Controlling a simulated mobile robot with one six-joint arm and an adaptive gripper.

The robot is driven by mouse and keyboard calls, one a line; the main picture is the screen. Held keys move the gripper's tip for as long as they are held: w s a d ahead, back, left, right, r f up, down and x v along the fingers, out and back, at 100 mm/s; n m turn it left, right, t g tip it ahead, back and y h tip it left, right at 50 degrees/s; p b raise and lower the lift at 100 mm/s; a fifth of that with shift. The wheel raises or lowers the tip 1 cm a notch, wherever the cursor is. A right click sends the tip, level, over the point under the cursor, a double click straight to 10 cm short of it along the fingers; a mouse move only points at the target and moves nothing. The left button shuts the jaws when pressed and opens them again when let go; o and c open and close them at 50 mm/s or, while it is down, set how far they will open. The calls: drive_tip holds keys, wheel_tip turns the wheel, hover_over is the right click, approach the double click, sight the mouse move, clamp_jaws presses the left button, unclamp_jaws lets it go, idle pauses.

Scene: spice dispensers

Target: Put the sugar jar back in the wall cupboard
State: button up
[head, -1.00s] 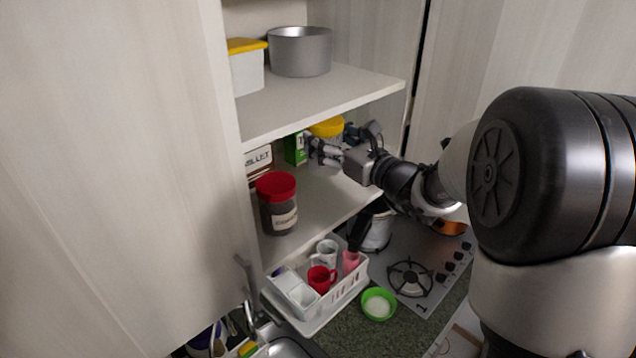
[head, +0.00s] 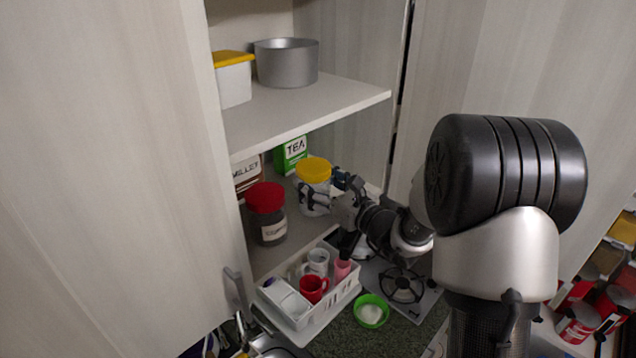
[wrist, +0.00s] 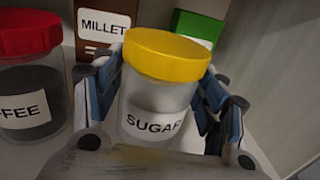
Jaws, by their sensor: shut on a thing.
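The sugar jar (head: 313,187) is a clear jar with a yellow lid and a white SUGAR label, which reads in the wrist view (wrist: 152,122). My gripper (head: 320,196) is shut on it, with a finger on each side of the jar in the wrist view (wrist: 155,92). The jar is upright or nearly so, near the front right of the lower shelf (head: 290,240) of the open wall cupboard. I cannot tell whether its base touches the shelf.
A red-lidded coffee jar (head: 266,213) stands at the shelf's front left. A millet box (head: 246,173) and green tea box (head: 291,154) stand behind. A pot (head: 286,64) and yellow-lidded tub (head: 233,80) sit on the upper shelf (head: 300,115). A white rack with cups (head: 305,308) is below.

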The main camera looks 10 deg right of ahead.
drive_tip(key=shift+f, duration=0.1)
drive_tip(key=o, duration=1.7)
